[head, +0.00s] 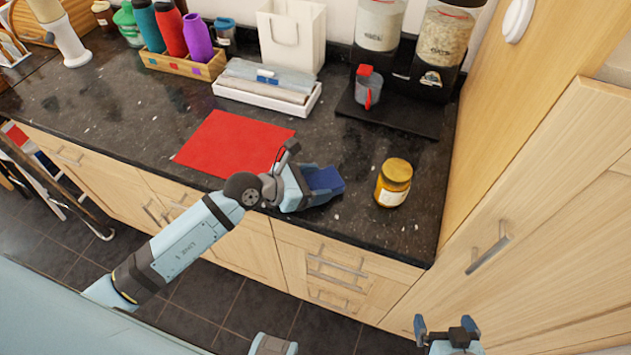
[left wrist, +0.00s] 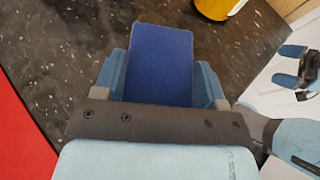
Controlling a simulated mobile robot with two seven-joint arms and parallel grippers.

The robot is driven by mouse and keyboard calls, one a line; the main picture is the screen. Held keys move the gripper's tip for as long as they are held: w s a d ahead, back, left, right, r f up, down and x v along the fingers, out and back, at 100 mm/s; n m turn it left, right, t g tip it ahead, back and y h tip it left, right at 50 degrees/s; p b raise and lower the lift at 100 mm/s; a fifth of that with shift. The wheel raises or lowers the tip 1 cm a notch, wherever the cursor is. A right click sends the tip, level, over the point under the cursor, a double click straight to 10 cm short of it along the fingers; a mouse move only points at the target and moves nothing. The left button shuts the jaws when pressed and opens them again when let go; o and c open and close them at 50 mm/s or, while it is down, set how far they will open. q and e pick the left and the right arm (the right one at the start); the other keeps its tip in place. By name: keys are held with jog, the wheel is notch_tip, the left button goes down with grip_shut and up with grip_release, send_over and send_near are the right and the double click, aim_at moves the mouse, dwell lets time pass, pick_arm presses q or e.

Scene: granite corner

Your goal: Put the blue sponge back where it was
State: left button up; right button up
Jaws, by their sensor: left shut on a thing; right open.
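The blue sponge (head: 324,182) is a dark blue block over the counter's front part, between a red mat and a yellow-lidded jar. My left gripper (head: 309,186) is shut on it. In the left wrist view the sponge (left wrist: 160,62) sits between both fingers of my left gripper (left wrist: 160,85) and sticks out beyond them. I cannot tell whether the sponge touches the counter. My right gripper (head: 447,328) is open and empty, low at the front right, off the counter. It also shows at the right edge of the left wrist view (left wrist: 298,68).
The red mat (head: 232,142) lies bare left of my left gripper. The jar (head: 394,183) stands to its right. A tall wooden cabinet (head: 545,200) bounds the right.

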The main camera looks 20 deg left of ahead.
pick_arm(q)
jog(key=o, duration=1.2)
jog(key=shift+f, duration=0.1)
jog(key=shift+r, duration=0.2)
jog(key=shift+s+a, duration=0.25)
jog(key=b+v, duration=0.1)
jog(key=v, duration=1)
jog(key=shift+s+a+r, duration=0.1)
